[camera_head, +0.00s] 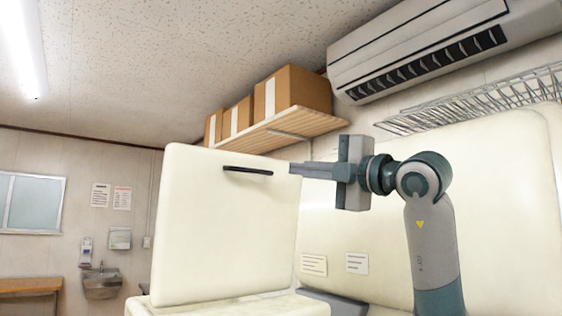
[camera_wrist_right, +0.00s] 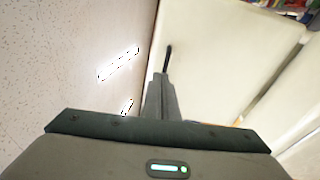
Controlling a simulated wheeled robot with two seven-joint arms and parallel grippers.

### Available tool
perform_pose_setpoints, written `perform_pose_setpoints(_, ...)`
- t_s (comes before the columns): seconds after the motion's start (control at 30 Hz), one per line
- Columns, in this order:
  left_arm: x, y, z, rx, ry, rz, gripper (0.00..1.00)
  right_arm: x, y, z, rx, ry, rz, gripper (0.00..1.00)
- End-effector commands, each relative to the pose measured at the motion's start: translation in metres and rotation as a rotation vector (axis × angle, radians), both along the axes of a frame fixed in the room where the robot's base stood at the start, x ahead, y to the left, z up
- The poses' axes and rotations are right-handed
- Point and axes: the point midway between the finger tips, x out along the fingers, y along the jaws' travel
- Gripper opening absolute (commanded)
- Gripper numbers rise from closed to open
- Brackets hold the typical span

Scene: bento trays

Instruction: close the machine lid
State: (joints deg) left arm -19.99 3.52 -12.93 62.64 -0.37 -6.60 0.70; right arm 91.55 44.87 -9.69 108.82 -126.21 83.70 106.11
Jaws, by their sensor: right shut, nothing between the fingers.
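The cream machine lid (camera_head: 225,235) stands raised, nearly upright, above the cream machine body (camera_head: 240,306) in the head view. A black bar handle (camera_head: 248,170) runs along the lid near its top edge. My right gripper (camera_head: 293,168) is shut and empty, with its fingertips at the lid's upper right edge, close to the handle's right end. In the right wrist view the shut fingers (camera_wrist_right: 161,80) point at the lid (camera_wrist_right: 220,60), and the handle (camera_wrist_right: 168,58) shows just past the tips. I cannot tell whether they touch the lid. My left gripper is not in view.
A wooden shelf (camera_head: 272,132) with several cardboard boxes (camera_head: 290,92) hangs above and behind the lid. An air conditioner (camera_head: 420,50) and a wire rack (camera_head: 480,100) are above my right arm. A sink (camera_head: 101,283) is on the far wall. Air left of the lid looks free.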

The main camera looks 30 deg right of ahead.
Motion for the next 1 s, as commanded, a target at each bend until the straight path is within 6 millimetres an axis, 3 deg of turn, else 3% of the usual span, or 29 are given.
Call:
perform_pose_setpoints(0.1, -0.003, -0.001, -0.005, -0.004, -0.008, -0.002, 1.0, -0.018, -0.031, 0.016, 0.057, 0.011, -0.092, 0.0)
perform_pose_setpoints(0.23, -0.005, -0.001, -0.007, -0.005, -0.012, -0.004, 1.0, -0.027, -0.046, 0.022, 0.089, 0.02, -0.136, 0.0)
perform_pose_setpoints(0.67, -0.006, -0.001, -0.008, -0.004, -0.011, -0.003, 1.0, -0.026, -0.047, 0.022, 0.091, 0.021, -0.14, 0.0)
perform_pose_setpoints(1.0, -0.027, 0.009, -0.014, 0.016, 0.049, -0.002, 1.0, -0.004, -0.045, 0.027, 0.09, 0.023, -0.138, 0.0)
